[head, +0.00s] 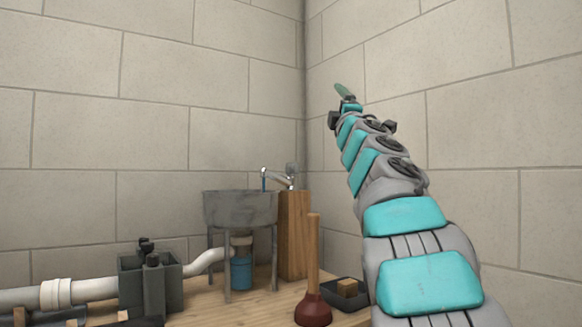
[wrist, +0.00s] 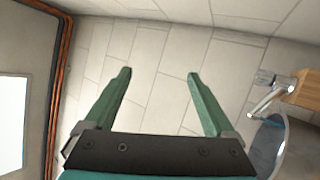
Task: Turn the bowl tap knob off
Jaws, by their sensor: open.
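The bowl (head: 240,208) is a grey metal basin on legs, left of centre in the head view. Its tap spout (head: 275,178) reaches over it, with blue water at the outlet (head: 264,180). The tap knob (head: 291,170) is a small grey piece on top of a wooden post (head: 294,235).
A plunger (head: 313,300) stands in front of the post, beside a dark tray with a wooden block (head: 347,288). A blue cup (head: 241,270) is under the bowl. Block walls meet behind the tap.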

